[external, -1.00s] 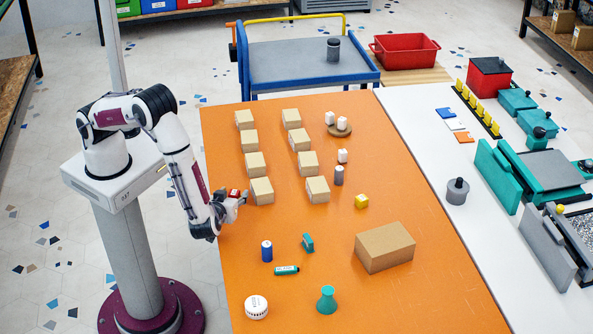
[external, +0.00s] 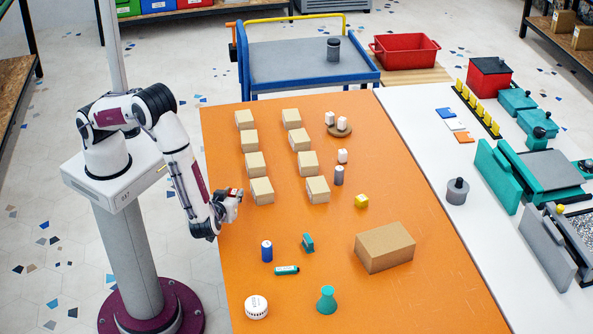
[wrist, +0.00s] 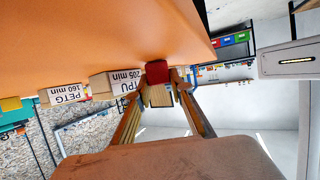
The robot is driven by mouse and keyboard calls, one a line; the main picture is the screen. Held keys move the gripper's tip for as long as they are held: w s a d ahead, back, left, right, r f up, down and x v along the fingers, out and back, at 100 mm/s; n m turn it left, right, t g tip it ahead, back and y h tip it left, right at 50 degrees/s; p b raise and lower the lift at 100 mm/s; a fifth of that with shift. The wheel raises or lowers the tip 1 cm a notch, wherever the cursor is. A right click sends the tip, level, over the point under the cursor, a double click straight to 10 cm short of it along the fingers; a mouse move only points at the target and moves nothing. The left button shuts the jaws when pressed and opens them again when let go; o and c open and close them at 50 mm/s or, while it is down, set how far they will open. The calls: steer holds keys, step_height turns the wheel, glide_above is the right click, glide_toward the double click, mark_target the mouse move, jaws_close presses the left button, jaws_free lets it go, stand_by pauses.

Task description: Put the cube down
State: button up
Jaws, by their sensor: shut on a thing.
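My gripper (external: 232,196) is at the left edge of the orange table (external: 300,240), close beside the nearest left-hand cardboard box. It is shut on a small red cube (wrist: 157,71), which shows between the fingertips in the wrist view. In the external view the cube is small and partly hidden by the fingers. The cube appears held near the table's edge; whether it touches the surface I cannot tell. A yellow cube (external: 361,201) sits apart on the table, right of the boxes.
Cardboard boxes (external: 262,190) stand in two columns beyond my gripper. A blue can (external: 267,251), a green marker (external: 286,270), a teal stapler-like item (external: 308,243) and a white round puck (external: 256,307) lie nearer. A larger box (external: 385,247) stands right.

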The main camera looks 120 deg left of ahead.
mark_target(232, 195)
steer(key=shift+r, duration=4.9)
steer(key=w+d+m+t+h, duration=0.1)
steer(key=w+d+m+t, duration=0.3)
steer(key=w, duration=0.8)
steer(key=w+d+m+t+h, duration=0.1)
steer(key=w+d+m+t, duration=0.3)
steer(key=w, duration=0.8)
steer(key=w+d+m+t, duration=0.5)
steer(key=w+t, duration=0.1)
steer(key=w, duration=0.7)
steer(key=shift+t+h, duration=0.3)
steer(key=shift+h, duration=0.1)
steer(key=shift+d, duration=0.1)
steer(key=shift+f, duration=3)
